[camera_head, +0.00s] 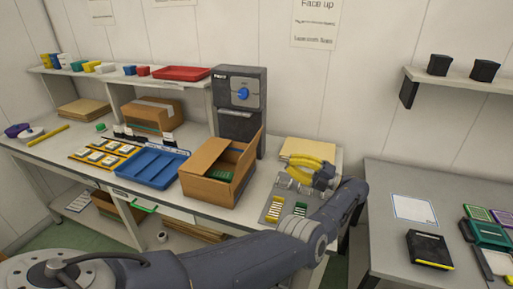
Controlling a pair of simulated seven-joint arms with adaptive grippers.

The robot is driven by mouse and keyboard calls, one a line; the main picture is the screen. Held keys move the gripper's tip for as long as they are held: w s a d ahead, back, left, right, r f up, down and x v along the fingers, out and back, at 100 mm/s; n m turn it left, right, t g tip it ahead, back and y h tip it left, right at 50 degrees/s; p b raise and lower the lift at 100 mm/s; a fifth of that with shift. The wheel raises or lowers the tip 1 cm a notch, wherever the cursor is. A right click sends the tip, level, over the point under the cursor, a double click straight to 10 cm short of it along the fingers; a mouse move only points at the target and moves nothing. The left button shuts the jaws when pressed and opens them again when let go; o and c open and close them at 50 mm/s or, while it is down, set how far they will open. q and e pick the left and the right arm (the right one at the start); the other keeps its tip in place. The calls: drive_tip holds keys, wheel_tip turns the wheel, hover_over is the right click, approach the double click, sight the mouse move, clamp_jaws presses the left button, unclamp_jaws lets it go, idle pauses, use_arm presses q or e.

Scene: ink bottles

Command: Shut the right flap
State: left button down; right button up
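An open cardboard box (205,187) stands near the middle of the long bench, with green items (221,175) visible inside. My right gripper is not in view.
A blue tray (150,171) lies just left of the box. A dark machine with a blue knob (240,106) stands behind it. A grey board with small yellow and green items (269,211) lies to the right. A second table (385,185) stands farther right.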

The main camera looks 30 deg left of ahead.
sight(251, 145)
use_arm(q)
drive_tip(key=x, duration=1.3)
drive_tip(key=shift+a+r, duration=0.2)
drive_tip(key=shift+a, duration=0.1)
drive_tip(key=shift+s+a, duration=0.15)
